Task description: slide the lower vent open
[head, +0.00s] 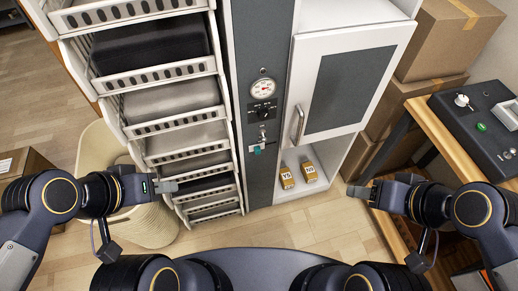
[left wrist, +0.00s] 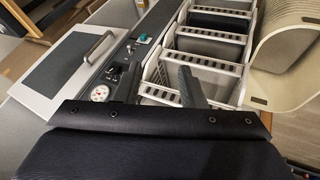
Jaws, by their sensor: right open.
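My right gripper (head: 362,190) is open and empty, right of the column.
A rack of open-slotted drawers (head: 178,100) stands left of the column. A cream basket (head: 110,185) is behind my left arm. Cardboard boxes and a control desk (head: 480,110) stand right.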

